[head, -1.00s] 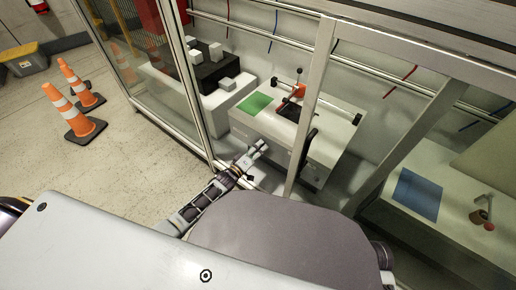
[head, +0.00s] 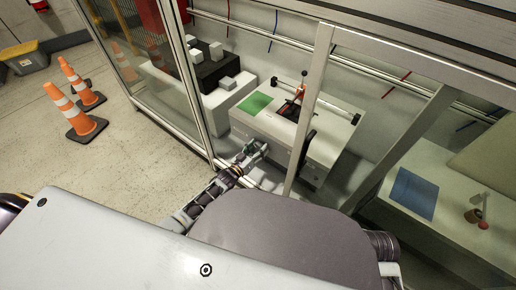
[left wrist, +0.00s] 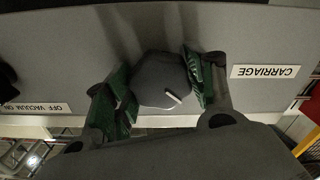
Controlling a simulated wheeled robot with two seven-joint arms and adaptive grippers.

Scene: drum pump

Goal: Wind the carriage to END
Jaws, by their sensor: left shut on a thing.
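The carriage knob (left wrist: 162,80) is a dark grey round knob with a white mark, on the grey front panel (left wrist: 60,40). A label reading CARRIAGE (left wrist: 265,72), upside down in the left wrist view, is beside it. My left gripper (left wrist: 155,85) is shut on the knob, with green pads on either side of it. In the head view my left gripper (head: 254,150) is at the front of the white bench (head: 270,125). On the bench top a red part (head: 302,91) stands at a rail over a black piece (head: 290,111). I see no END mark. My right gripper is out of view.
An OFF VACUUM ON label (left wrist: 38,107) marks another control on the panel. A metal frame post (head: 308,110) stands close right of my left gripper. A green pad (head: 255,103) lies on the bench. Orange cones (head: 86,120) stand on the floor at left.

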